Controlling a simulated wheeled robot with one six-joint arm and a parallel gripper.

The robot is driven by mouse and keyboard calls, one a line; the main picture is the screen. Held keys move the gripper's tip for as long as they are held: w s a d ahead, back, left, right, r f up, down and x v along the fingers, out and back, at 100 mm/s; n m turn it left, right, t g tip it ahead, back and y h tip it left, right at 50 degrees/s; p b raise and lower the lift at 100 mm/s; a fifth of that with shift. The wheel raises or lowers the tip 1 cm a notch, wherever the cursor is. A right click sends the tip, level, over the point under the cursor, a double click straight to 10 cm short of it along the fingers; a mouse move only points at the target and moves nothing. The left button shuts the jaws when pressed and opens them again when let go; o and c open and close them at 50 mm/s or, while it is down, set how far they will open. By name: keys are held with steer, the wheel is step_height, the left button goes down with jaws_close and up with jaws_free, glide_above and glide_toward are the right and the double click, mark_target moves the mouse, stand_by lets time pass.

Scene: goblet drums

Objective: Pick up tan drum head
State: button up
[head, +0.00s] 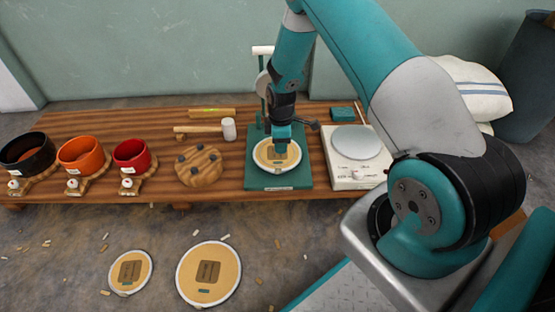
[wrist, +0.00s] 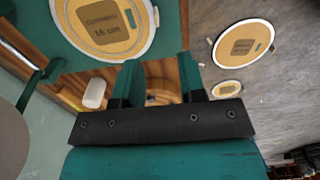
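A round tan drum head (head: 264,154) with a white rim lies on the green base plate (head: 300,182) of a press on the bench. In the wrist view this tan drum head (wrist: 138,42) shows at the top left, with a brown label reading 16 cm. My gripper (head: 281,148) points down over the drum head and hides part of it in the head view. In the wrist view my gripper (wrist: 160,72) has its two green fingers apart with nothing visible between them. Whether the fingers touch the drum head I cannot tell.
Two more tan heads, one small (head: 121,286) and one large (head: 209,294), lie on the floor. A white scale (head: 350,178) stands right of the press. A mallet (head: 228,129) and round wooden block (head: 199,172) lie left. Black, orange and red drum shells stand further left.

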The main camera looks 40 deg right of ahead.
mark_target(280, 168)
steer(key=f+b, duration=0.2)
steer(key=f, duration=0.2)
steer(key=f+b, duration=0.2)
steer(key=f, duration=0.3)
steer(key=f+b, duration=0.3)
steer(key=f, duration=0.1)
steer(key=shift+w+d+f, duration=0.2)
steer(key=shift+w, duration=0.15)
steer(key=shift+r, duration=0.1)
jaws_close()
